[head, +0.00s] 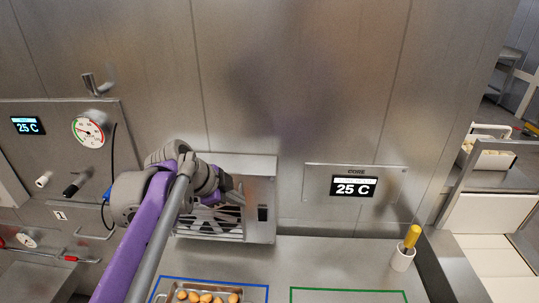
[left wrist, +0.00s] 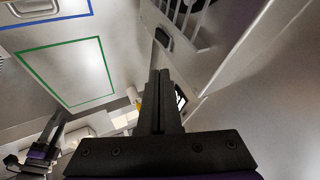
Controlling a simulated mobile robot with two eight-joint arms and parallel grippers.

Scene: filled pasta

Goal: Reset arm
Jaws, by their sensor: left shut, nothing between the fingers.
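My left arm (head: 140,225), purple and grey, reaches in from the bottom left of the head view. Its left gripper (head: 236,190) is in front of the metal unit with slats (head: 262,170) on the back wall; whether it touches the unit is unclear. In the left wrist view the two dark fingers of this gripper (left wrist: 158,78) are together, with nothing between them. A dark and purple part, apparently my right gripper (left wrist: 52,130), shows at the lower left of the left wrist view, too small to read its fingers.
A metal tray (head: 205,286) with several round golden pieces lies inside a blue outline. A green outline (head: 348,291) is empty. A white cup (head: 402,261) with a yellow-handled tool stands at the right. A 25 C display (head: 354,187) and a gauge panel (head: 60,125) are on the wall.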

